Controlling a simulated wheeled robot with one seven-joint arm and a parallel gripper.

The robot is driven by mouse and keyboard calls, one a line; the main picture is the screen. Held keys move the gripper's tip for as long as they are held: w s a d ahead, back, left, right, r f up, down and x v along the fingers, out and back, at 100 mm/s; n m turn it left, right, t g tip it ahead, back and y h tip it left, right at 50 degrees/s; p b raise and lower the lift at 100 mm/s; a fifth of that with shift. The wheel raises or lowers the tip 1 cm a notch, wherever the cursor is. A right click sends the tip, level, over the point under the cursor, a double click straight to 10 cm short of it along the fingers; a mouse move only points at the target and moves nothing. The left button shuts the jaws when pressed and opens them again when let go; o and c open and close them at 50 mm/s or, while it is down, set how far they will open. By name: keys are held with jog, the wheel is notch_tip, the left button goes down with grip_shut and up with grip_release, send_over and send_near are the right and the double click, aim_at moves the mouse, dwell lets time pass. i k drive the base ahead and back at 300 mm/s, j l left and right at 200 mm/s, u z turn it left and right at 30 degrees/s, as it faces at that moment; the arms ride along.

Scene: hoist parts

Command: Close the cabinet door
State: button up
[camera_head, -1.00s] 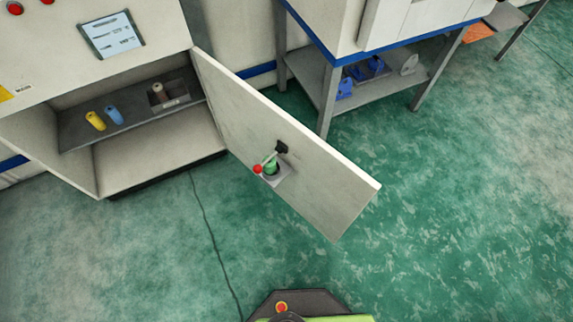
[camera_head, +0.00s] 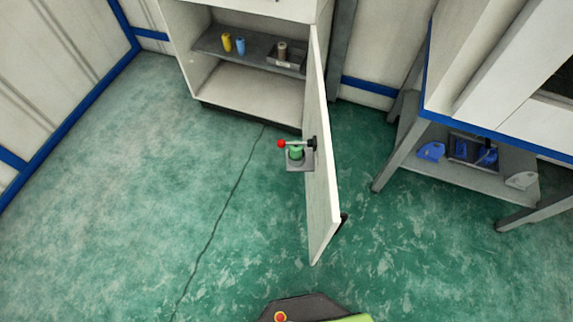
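The white cabinet (camera_head: 253,92) stands at the top centre with its front open. Its door (camera_head: 319,195) is hinged on the cabinet's right side and stands wide open, reaching out over the floor towards me. I see the door nearly edge-on. On its left, inner face is a small grey bracket (camera_head: 293,166) with a green part (camera_head: 295,152) and a red-tipped rod. A dark handle (camera_head: 343,219) shows past the door's right side. My gripper is in no view.
Yellow, blue and brown spools stand on the cabinet's grey shelf (camera_head: 212,41). A grey-legged bench (camera_head: 470,170) with blue parts on its lower shelf stands right of the door. Green floor (camera_head: 130,190) lies clear to the left. My base shows at the bottom.

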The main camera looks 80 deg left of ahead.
aim_at(324, 216)
jog(key=i+u, duration=0.15)
jog(key=u, duration=0.3)
jog(key=i+l+u, duration=0.1)
jog(key=u, duration=0.35)
jog(key=i+l+u, duration=0.1)
jog(key=u, duration=0.3)
jog(key=i+l+u, duration=0.2)
jog(key=u, duration=0.25)
jog(key=i+l+u, duration=0.1)
jog(key=u, duration=0.35)
jog(key=l+u, duration=0.45)
jog(key=i+l+u, duration=0.1)
jog(key=u, duration=0.3)
jog(key=l+u, duration=0.25)
jog(key=u, duration=0.2)
jog(key=i+j+u, duration=0.1)
jog(key=j+u, duration=0.35)
jog(key=i+j+u, duration=0.2)
jog(key=u, duration=0.2)
jog(key=j, duration=0.1)
